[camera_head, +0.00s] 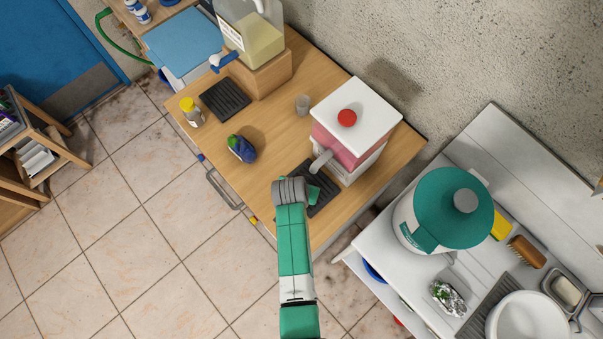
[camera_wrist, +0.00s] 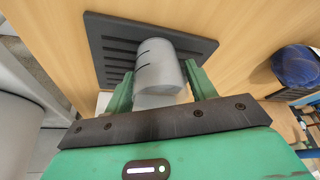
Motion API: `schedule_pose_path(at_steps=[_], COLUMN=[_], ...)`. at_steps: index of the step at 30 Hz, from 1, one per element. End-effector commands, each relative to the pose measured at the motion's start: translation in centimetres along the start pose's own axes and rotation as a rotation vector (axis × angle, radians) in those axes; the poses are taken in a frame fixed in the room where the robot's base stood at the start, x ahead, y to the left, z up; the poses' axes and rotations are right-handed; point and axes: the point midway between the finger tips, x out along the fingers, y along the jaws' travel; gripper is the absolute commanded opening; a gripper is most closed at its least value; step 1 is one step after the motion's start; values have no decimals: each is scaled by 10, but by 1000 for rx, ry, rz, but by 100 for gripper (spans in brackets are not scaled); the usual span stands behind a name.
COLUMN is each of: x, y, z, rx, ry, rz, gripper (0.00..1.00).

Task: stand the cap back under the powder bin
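The powder bin (camera_head: 335,152) is pink with a white lid and red knob, at the right end of the wooden table. Its grey spout (camera_head: 320,161) points toward a black ribbed mat (camera_head: 326,197). My gripper (camera_wrist: 160,82) is over this mat, which also shows in the wrist view (camera_wrist: 110,45). A grey translucent cap (camera_wrist: 157,62) with dark marks sits between the green fingers, which look closed on its sides. It appears tilted in that view. I cannot tell whether its lower end touches the mat. In the head view my arm hides the cap.
A small grey cup (camera_head: 302,104) stands left of the bin. A white counter with a green-lidded container (camera_head: 452,208) is at right.

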Motion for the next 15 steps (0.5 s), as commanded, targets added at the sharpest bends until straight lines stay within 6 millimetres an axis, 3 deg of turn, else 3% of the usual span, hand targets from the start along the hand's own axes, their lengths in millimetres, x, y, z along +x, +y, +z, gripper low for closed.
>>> schedule_pose_path(at_steps=[10,15], x=[1,-29], y=[0,0], z=[1,-1], rx=[0,0], ry=[0,4], rz=[0,-2], gripper=[66,66])
